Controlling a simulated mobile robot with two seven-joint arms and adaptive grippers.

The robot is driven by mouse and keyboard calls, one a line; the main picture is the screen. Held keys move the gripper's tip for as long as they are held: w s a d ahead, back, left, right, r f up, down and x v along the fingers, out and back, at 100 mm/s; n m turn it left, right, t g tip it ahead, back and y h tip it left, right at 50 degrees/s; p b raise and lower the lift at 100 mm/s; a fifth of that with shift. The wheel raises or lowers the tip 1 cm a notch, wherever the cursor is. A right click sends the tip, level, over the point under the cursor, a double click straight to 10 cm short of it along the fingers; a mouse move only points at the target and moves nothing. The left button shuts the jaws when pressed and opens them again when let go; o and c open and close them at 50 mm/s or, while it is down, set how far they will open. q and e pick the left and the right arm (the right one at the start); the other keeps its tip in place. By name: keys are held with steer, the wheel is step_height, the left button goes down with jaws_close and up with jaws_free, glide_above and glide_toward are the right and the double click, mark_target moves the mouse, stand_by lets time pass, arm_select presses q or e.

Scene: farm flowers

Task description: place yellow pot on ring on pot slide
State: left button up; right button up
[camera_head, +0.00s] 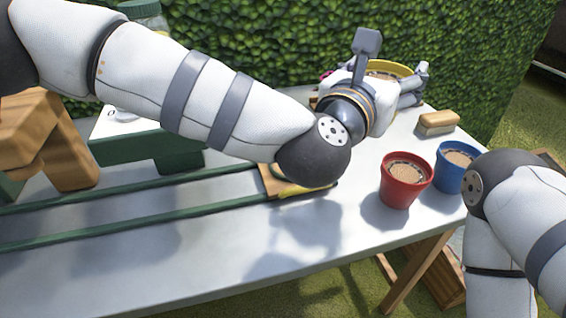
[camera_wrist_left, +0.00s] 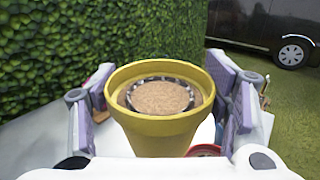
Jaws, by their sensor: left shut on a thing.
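The yellow pot (camera_wrist_left: 160,128) is upright between the fingers of my left gripper (camera_wrist_left: 167,100), filled with brown soil. In the head view the yellow pot's rim (camera_head: 391,69) shows behind the left gripper (camera_head: 398,84), which is shut on it over the back right of the table. The pot slide has two green rails (camera_head: 140,190) along the table, with a wooden piece (camera_head: 285,187) at their right end.
A red pot (camera_head: 405,182) and a blue pot (camera_head: 455,168) stand at the table's right end. A wooden brush or block (camera_head: 437,122) lies behind them. A green and wooden structure (camera_head: 150,150) stands at the left. A hedge (camera_head: 300,40) borders the back. The table front (camera_head: 250,250) is clear.

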arm_select(q)
steer(key=a+f, duration=0.4)
steer(key=w+a+f, duration=0.1)
steer(key=a+f, duration=0.3)
steer(key=w+a+f, duration=0.1)
steer(key=a+f, duration=0.3)
steer(key=a, duration=0.1)
steer(key=shift+w+a+f, duration=0.1)
steer(key=shift+w+f, duration=0.05)
steer(key=shift+f, duration=0.25)
arm_select(e)
steer(key=shift+w+d, duration=0.1)
steer(key=shift+w, duration=0.05)
arm_select(q)
steer(key=shift+f, duration=0.2)
steer(key=o, duration=1.8)
